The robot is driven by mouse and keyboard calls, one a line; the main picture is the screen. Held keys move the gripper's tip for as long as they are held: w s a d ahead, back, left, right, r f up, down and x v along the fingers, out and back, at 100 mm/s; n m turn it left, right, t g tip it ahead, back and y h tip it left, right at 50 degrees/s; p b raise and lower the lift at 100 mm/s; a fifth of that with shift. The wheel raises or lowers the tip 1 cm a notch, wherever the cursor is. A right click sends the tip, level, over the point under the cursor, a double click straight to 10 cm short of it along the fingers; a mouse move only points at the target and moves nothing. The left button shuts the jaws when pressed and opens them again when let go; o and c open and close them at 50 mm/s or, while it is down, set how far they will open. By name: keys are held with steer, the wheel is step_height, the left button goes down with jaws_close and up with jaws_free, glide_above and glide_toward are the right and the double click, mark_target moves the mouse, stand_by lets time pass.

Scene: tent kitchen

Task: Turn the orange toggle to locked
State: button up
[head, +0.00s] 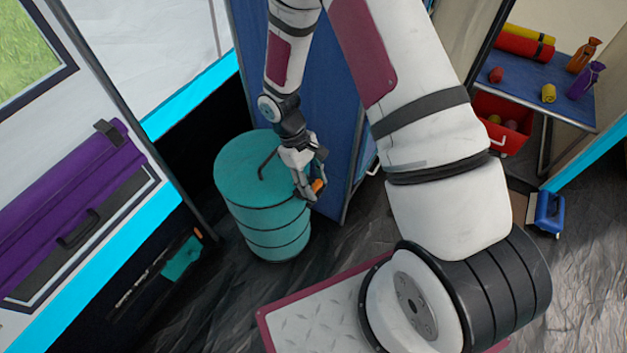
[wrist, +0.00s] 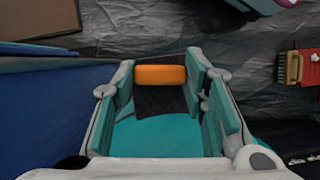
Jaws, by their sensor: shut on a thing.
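The orange toggle (head: 318,186) shows as a small bit of orange at the right side of a teal drum (head: 262,210). In the wrist view the toggle (wrist: 160,75) is an orange bar lying across the picture, with a dark part below it and a teal surface nearer me. My gripper (head: 311,184) is at the drum's upper right side, shut on the toggle. In the wrist view, a finger of my gripper (wrist: 161,84) stands on each side of the bar. The toggle's mount is mostly hidden, and I see no locked marking.
A blue panel (head: 300,100) stands close behind the drum and my gripper. A dark bent rod (head: 266,163) is on the drum's top. A purple case (head: 70,205) is at left. A blue shelf (head: 548,82) and a red bin (head: 502,125) are at right.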

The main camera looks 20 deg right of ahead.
steer(key=m, duration=0.2)
steer(key=m+y+p, duration=0.1)
steer(key=m, duration=0.1)
steer(key=shift+d+y, duration=0.15)
steer(key=shift+y, duration=0.15)
steer(key=m, duration=0.2)
steer(key=m+y, duration=0.1)
steer(key=m, duration=0.1)
steer(key=shift+w+d+y+p, duration=0.1)
steer(key=shift+y+p, duration=0.2)
steer(key=shift+p, duration=0.1)
steer(key=m+y+p, duration=0.1)
steer(key=m, duration=0.3)
steer(key=shift+d+m, duration=0.1)
steer(key=shift+m, duration=0.2)
steer(key=shift+m+t+y+p, duration=0.4)
steer(key=shift+m+t+y, duration=0.35)
steer(key=shift+m, duration=1.15)
steer(key=o, duration=1.2)
steer(key=shift+c, duration=0.2)
